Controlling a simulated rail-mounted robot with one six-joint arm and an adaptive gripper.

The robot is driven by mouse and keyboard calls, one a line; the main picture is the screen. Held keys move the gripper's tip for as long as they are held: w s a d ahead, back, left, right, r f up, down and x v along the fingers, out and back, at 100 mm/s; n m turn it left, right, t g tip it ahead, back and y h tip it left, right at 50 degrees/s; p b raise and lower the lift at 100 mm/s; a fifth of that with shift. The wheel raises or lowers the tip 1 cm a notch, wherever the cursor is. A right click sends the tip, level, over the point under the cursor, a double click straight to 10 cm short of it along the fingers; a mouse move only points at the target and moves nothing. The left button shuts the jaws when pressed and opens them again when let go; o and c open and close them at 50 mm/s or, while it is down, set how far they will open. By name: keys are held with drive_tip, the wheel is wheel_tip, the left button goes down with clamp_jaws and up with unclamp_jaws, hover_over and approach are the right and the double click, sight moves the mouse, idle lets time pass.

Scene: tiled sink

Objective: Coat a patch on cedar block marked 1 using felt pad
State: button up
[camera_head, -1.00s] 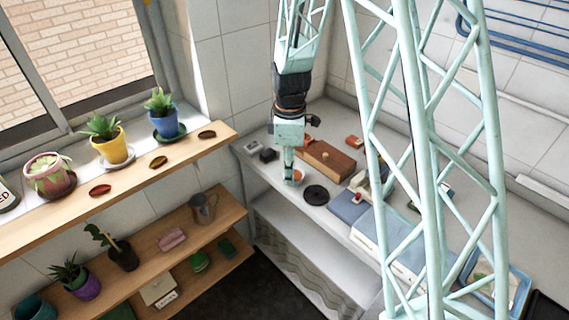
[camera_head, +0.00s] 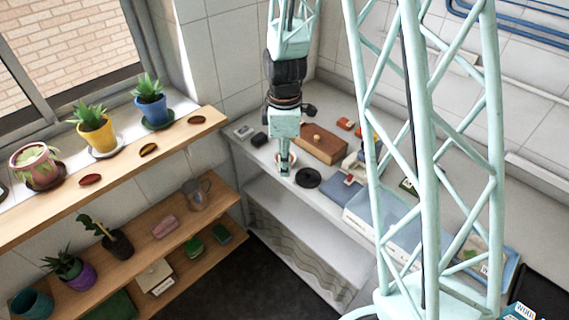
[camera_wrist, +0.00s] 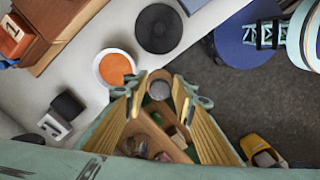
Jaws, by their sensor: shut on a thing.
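A reddish-brown cedar block (camera_head: 321,146) lies on the counter with a small pale spot on it. In the wrist view the block (camera_wrist: 58,18) is at the top left, beside a small piece marked 1 (camera_wrist: 12,27). A white dish with orange coating (camera_wrist: 115,68) sits on the counter beside my fingertips. My gripper (camera_head: 284,170) points down at the dish's near side. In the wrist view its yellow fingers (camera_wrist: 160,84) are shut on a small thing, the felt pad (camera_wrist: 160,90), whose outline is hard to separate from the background.
A flat black disc (camera_head: 308,178) lies right of the dish. A small black thing (camera_head: 260,139) stands to its left. A wooden windowsill shelf (camera_head: 130,160) with potted plants and a lower shelf (camera_head: 140,250) are at left. A pale blue box (camera_head: 375,220) stands on the counter.

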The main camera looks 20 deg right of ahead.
drive_tip(key=o, duration=0.3)
drive_tip(key=shift+c, duration=0.8)
drive_tip(key=shift+w, duration=0.15)
drive_tip(key=shift+w+d+r, duration=0.1)
drive_tip(key=shift+w+r, duration=0.05)
drive_tip(key=shift+w, duration=0.05)
drive_tip(key=w+d+r+p, duration=0.2)
drive_tip(key=w+d+r, duration=0.1)
drive_tip(key=w, duration=0.5)
drive_tip(key=w+d+r+p, duration=0.3)
drive_tip(key=w+d, duration=0.1)
drive_tip(key=w, duration=0.4)
drive_tip(key=w+d+r+p, duration=0.3)
drive_tip(key=w, duration=0.5)
drive_tip(key=shift+w+d+r, duration=0.15)
drive_tip(key=shift+w+r, duration=0.05)
drive_tip(key=shift+w, duration=0.2)
drive_tip(key=shift+f, duration=0.1)
